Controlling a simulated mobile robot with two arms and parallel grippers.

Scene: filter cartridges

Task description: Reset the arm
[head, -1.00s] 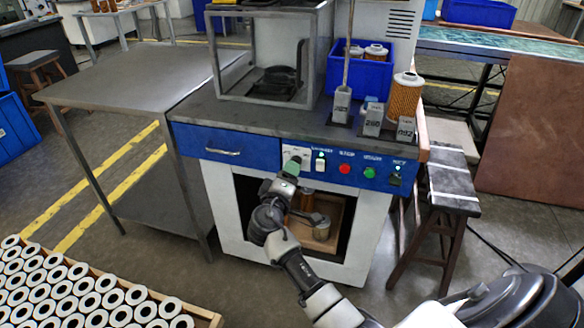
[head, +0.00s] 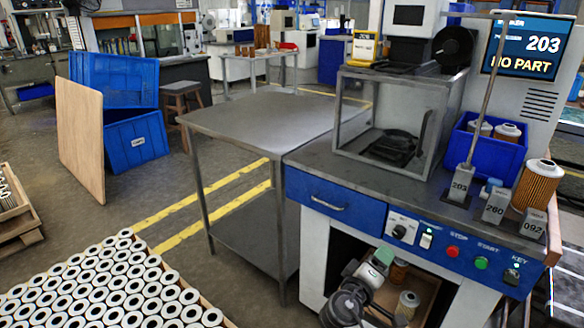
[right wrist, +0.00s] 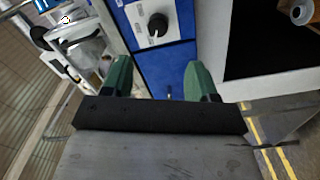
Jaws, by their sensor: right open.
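My right arm comes up from the bottom edge of the head view. Its gripper (head: 378,262), with green fingertips, is in front of the machine cabinet, just below the blue control panel (head: 370,225). In the right wrist view the gripper (right wrist: 160,78) is open, with nothing between its two green fingers. A black knob (right wrist: 157,25) on a white plate shows beyond the fingers, apart from them. The same knob (head: 400,231) is on the control panel in the head view. My left gripper is not in view.
The cabinet opening holds filter cartridges (head: 408,304). On the worktop stand a blue bin (head: 490,150), an orange filter (head: 537,186) and grey numbered blocks (head: 460,186). The screen (head: 527,46) reads "203 NO PART". A steel table (head: 255,125) stands left; white-ended cylinders (head: 110,290) fill a crate lower left.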

